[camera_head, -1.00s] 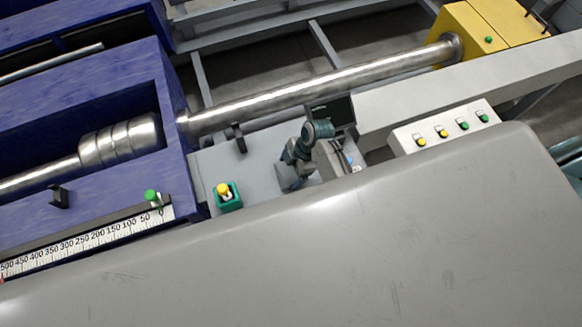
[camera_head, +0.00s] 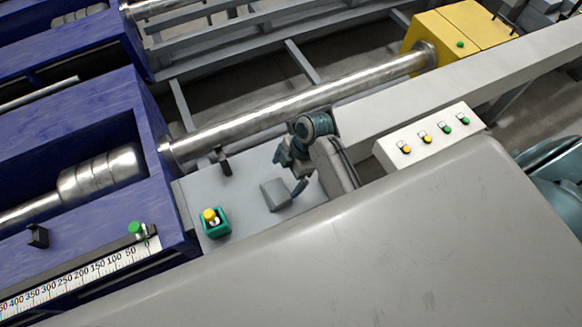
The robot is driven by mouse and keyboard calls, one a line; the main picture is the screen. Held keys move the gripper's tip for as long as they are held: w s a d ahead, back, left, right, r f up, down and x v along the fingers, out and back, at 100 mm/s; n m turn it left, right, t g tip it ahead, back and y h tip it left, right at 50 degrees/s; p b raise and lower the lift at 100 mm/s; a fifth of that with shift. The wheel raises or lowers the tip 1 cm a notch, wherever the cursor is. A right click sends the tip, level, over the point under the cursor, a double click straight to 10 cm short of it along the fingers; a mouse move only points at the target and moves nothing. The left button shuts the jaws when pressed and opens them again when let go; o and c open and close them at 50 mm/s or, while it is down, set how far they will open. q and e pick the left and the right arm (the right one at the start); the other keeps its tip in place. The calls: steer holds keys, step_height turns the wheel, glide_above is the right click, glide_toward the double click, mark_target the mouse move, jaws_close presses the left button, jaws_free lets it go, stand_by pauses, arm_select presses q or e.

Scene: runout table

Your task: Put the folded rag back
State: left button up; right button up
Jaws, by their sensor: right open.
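The folded rag, a small grey flat block (camera_head: 277,194), lies on the light grey table surface (camera_head: 243,187), right of the green-sided button box. My right gripper (camera_head: 292,171) is open, just above and right of the rag. One finger is close to the rag's right edge, and I cannot tell whether it touches. Nothing shows between the fingers. My left gripper is not in view.
A green box with a yellow button (camera_head: 214,221) stands left of the rag. A steel bar (camera_head: 300,103) runs behind, from the blue machine (camera_head: 80,120) to the yellow block (camera_head: 465,40). A button panel (camera_head: 430,136) is at right. A large grey cover (camera_head: 370,260) fills the front.

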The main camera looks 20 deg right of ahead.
steer(key=shift+b+v, duration=0.3)
steer(key=shift+v, duration=1.7)
steer(key=shift+s, duration=0.1)
